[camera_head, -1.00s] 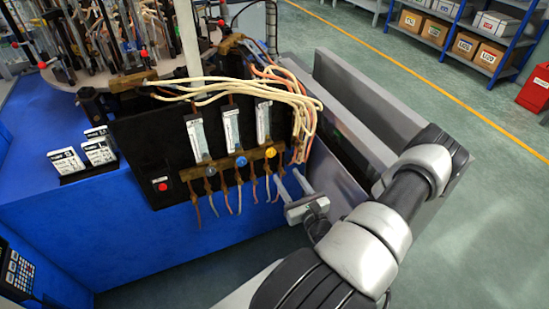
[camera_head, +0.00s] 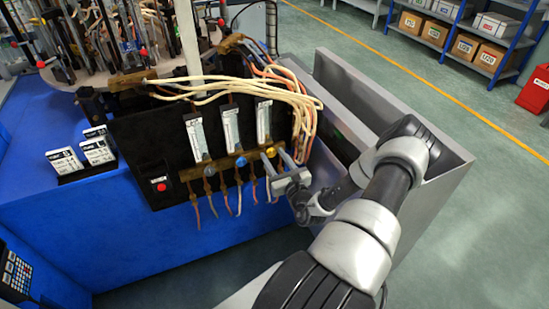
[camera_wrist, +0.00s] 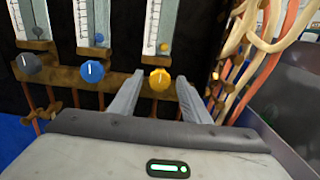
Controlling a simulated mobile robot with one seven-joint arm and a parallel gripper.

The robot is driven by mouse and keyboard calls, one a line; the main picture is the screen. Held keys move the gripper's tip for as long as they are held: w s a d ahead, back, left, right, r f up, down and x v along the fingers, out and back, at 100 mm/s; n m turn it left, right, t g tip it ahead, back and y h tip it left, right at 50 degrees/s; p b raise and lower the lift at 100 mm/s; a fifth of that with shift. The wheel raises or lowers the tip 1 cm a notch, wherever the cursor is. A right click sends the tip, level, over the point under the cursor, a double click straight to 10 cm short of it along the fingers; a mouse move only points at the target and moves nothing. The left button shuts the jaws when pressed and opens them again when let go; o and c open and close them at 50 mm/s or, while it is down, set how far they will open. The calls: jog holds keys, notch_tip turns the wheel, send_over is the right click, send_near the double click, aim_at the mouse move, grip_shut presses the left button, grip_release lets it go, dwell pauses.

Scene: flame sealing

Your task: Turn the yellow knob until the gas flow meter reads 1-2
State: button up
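The yellow knob (camera_wrist: 160,79) sits on the brass manifold below the rightmost gas flow meter (camera_wrist: 160,25); in the head view the knob (camera_head: 270,153) is small and close to my fingertips. A small yellow ball shows low in that meter's tube; its scale is too small to read. My gripper (camera_wrist: 158,85) is open, its two fingers pointing at the knob, one to each side of it in the wrist view. I cannot tell whether they touch it. The gripper also shows in the head view (camera_head: 275,158). The white mark on the knob points roughly upward.
A blue knob (camera_wrist: 92,71) and a grey knob (camera_wrist: 28,63) sit to the left, each under its own flow meter. Cream and orange hoses (camera_head: 300,105) hang close on the right. A red button (camera_head: 161,187) is at the panel's lower left.

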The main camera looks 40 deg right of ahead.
jog(key=c, duration=0.9)
jog(key=shift+n+p, duration=0.3)
jog(key=shift+n, duration=0.1)
jog(key=n+p, duration=0.2)
jog(key=n, duration=0.1)
jog(key=shift+a+n, duration=0.15)
jog(key=shift+n, duration=0.25)
jog(key=n, duration=0.6)
jog(key=shift+f+p, duration=0.1)
jog(key=shift+p, duration=0.25)
jog(key=shift+n, duration=0.3)
jog(key=o, duration=1.1)
